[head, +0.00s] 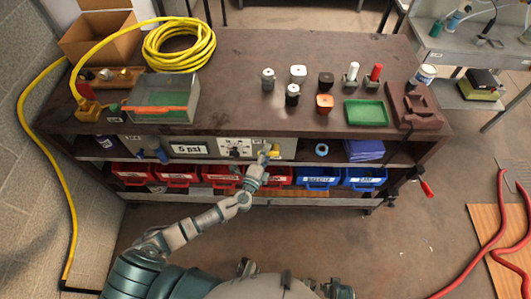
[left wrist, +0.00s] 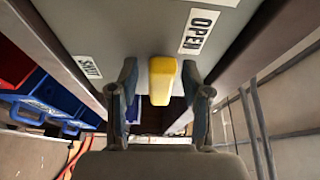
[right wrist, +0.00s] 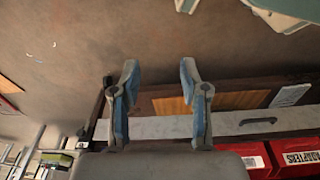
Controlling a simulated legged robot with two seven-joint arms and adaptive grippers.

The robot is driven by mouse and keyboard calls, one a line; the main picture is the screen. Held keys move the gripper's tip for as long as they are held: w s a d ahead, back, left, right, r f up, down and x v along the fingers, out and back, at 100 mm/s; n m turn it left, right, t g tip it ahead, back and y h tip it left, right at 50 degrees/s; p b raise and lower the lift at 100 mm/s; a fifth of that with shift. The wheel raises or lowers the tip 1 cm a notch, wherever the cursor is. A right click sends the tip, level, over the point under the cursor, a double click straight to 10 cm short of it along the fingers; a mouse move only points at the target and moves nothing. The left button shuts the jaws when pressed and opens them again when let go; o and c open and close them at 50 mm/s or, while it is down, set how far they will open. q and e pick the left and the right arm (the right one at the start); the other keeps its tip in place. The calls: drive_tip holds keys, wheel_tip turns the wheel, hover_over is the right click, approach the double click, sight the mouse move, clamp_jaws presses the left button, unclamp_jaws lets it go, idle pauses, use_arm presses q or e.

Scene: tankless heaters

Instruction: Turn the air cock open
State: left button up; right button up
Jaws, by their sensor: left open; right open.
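The air cock shows as a yellow handle (left wrist: 162,82) on the grey panel in the left wrist view. It also shows as a small yellow spot in the head view (head: 275,151). An OPEN label (left wrist: 199,31) is above and to the right of the handle; a SHUT label (left wrist: 87,67) is to its left. My left gripper (head: 264,156) is at the panel, with its open fingers on either side of the handle in the left wrist view (left wrist: 159,84). Gaps show beside the handle; contact is not seen. My right gripper (right wrist: 159,78) is open and empty.
The panel (head: 190,149) with a 5 psi label sits under the brown bench top (head: 230,105). Red bins (head: 178,175) and blue bins (head: 318,178) stand on the shelf below. A yellow hose (head: 180,45) lies coiled on the bench.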

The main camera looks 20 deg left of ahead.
use_arm(q)
drive_tip(key=shift+d, duration=0.25)
drive_tip(key=shift+a, duration=0.1)
drive_tip(key=shift+c, duration=1.4)
drive_tip(key=shift+a, duration=0.45)
clamp_jaws()
drive_tip(key=shift+a+f, duration=0.1)
drive_tip(key=shift+a, duration=0.05)
drive_tip(key=shift+r+p, duration=0.25)
drive_tip(key=shift+p, duration=0.1)
drive_tip(key=shift+d+m, duration=0.3)
drive_tip(key=shift+m, duration=0.1)
drive_tip(key=shift+a+f, duration=0.1)
use_arm(e)
drive_tip(key=shift+s+d+f, duration=0.1)
drive_tip(key=shift+s+f, duration=0.25)
drive_tip(key=shift+f, duration=0.25)
drive_tip(key=shift+s+f, duration=0.3)
drive_tip(key=shift+f, duration=0.3)
